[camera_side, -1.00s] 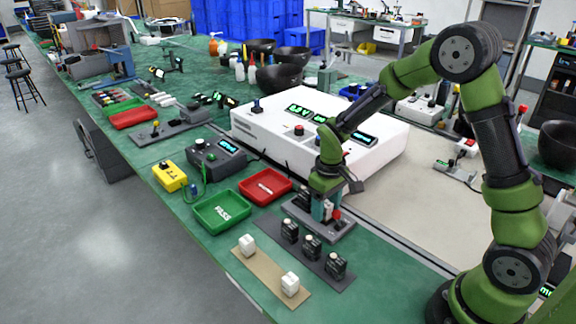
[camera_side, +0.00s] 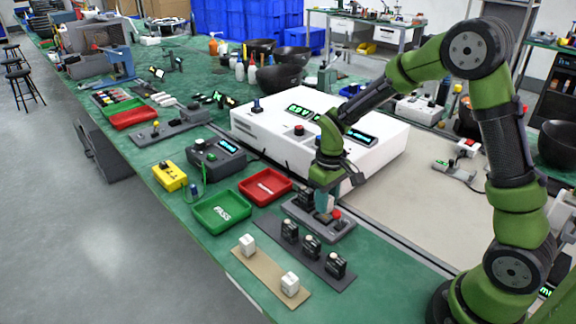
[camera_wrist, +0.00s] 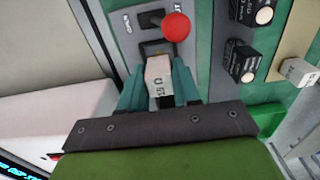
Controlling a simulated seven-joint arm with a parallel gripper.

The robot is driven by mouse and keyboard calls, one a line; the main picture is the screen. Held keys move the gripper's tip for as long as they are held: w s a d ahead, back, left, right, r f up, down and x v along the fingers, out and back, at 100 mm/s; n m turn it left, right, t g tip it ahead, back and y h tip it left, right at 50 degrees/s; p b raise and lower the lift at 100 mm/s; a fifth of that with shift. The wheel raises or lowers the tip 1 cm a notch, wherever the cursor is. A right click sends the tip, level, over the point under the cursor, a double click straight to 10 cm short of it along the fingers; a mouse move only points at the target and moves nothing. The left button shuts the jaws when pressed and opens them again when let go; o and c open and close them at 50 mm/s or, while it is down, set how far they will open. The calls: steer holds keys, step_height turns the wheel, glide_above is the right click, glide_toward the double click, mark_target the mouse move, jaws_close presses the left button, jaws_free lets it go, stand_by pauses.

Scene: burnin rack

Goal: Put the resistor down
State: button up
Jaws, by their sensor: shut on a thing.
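The resistor, a small pale block with dark markings and a dark lower end (camera_wrist: 158,78), is between my gripper's teal fingers in the wrist view. My gripper (camera_wrist: 160,88) is shut on it. In the side view my gripper (camera_side: 325,201) points down over the grey test fixture (camera_side: 310,224), which has a red knob (camera_side: 337,215). In the wrist view the fixture's dark socket (camera_wrist: 157,48) and red ball knob (camera_wrist: 175,27) lie just beyond the resistor. I cannot tell whether the resistor touches the socket.
Two similar white blocks stand on a tan strip (camera_side: 268,268). Several black blocks stand on a dark strip (camera_side: 325,269). A green PASS tray (camera_side: 222,212) and a red tray (camera_side: 265,186) lie left of the fixture. The large white box (camera_side: 275,135) stands close behind.

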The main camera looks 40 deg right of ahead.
steer(key=r, duration=0.5)
steer(key=a+r, duration=0.1)
steer(key=r, duration=0.1)
steer(key=shift+r, duration=0.15)
steer(key=a+n, duration=0.1)
steer(key=a, duration=0.3)
steer(key=a+n, duration=0.1)
steer(key=a, duration=0.4)
steer(key=shift+a, duration=0.15)
steer(key=s+a, duration=0.2)
steer(key=a, duration=0.8)
steer(key=f, duration=0.3)
steer(key=f+m, duration=0.1)
steer(key=f, duration=0.3)
steer(key=f+m, duration=0.1)
steer(key=f, duration=0.2)
steer(key=shift+w+a+f, duration=0.1)
steer(key=shift+w+f, duration=0.15)
steer(key=shift+f, duration=0.1)
steer(key=shift+f, duration=0.15)
steer(key=o, duration=1)
steer(key=shift+o, duration=0.2)
